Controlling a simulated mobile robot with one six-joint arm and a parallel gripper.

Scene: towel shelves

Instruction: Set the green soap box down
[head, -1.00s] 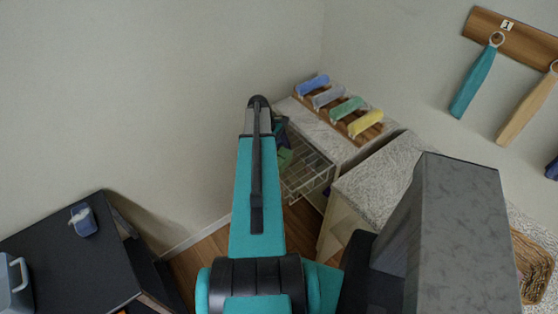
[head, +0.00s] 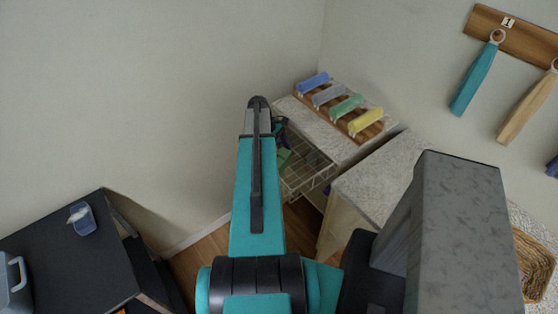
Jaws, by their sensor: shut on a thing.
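A green thing (head: 284,158), which looks like the green soap box, shows in the head view just right of my arm's far end, at the left side of a pulled-out wire basket. Only part of it is visible; my arm hides the rest. My gripper (head: 281,132) shows as a small dark and teal patch beside the arm, just above the green thing. Its fingertips are mostly hidden, and it is shut on the green box. I cannot tell whether the box touches the basket.
The wire basket (head: 309,172) sticks out below a speckled shelf top bearing a wooden rack (head: 338,108) of rolled towels in blue, grey, green and yellow. Another speckled counter (head: 378,180) stands right. A dark table (head: 60,260) with a blue container (head: 82,220) is lower left.

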